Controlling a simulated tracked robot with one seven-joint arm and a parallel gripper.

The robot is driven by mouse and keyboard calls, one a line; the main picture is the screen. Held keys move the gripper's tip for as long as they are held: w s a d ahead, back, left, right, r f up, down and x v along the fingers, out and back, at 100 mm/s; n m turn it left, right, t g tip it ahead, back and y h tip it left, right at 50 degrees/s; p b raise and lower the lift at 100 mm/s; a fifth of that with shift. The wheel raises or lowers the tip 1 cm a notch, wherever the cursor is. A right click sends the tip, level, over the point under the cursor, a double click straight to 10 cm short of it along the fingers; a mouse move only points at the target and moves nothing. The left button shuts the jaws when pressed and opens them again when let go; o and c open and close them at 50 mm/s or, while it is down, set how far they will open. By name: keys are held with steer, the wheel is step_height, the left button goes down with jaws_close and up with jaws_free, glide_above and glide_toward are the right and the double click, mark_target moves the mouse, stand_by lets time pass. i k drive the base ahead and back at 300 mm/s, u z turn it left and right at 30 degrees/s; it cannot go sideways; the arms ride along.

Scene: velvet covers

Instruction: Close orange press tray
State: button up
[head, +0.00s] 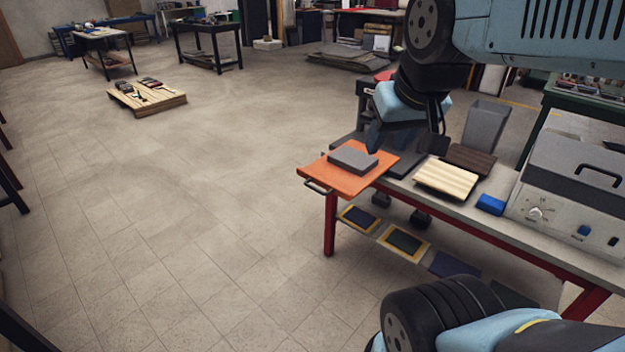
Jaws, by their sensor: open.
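The orange press tray (325,173) sticks out past the left end of the workbench, pulled out from the press (363,100). A grey block (353,160) lies flat on it. A dark handle (317,187) is on the tray's front left edge. My gripper (402,150) points down over the bench end, by the tray's back right side and the press. Its fingers are apart and hold nothing that I can see. I cannot tell whether a finger touches the tray. My arm and gripper hide much of the press.
On the red-legged bench (470,224) lie a pale ribbed board (446,179), a dark board (470,158) and a blue block (490,204). A grey machine (565,205) stands at the right. A grey bin (486,124) is behind.

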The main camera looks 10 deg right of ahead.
mark_target(349, 169)
steer(key=u, duration=0.1)
steer(key=i, duration=0.9)
steer(key=z, duration=1.1)
steer(key=k, duration=0.55)
steer(key=z, duration=0.15)
steer(key=i, duration=0.5)
steer(key=u, duration=0.05)
